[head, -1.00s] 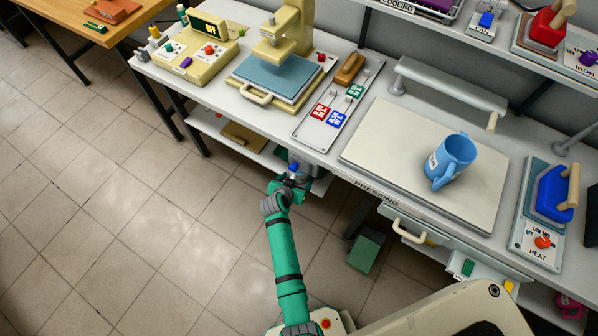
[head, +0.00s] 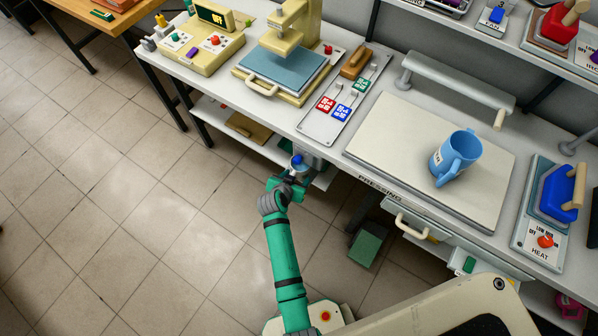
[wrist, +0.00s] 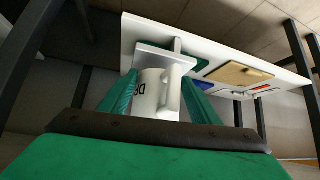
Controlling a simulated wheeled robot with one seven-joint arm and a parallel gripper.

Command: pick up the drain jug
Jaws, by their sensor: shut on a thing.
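The drain jug (wrist: 150,95) shows in the wrist view as a white mug-like jug with dark letters, partly cut off, on its side and a handle on its right. My gripper (wrist: 157,92) has its green fingers on both sides of the jug and is shut on it. In the head view my gripper (head: 291,182) is low at the front edge of the long bench, by the lower shelf. The jug cannot be clearly made out there. A blue jug (head: 452,158) stands upright on the pressing board.
The long bench (head: 300,130) overhangs the lower shelf (head: 240,140), which carries a brown board (head: 246,125). A drawer with a pale handle (head: 411,226) and a green box (head: 367,244) are to the right. The tiled floor (head: 130,200) on the left is clear.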

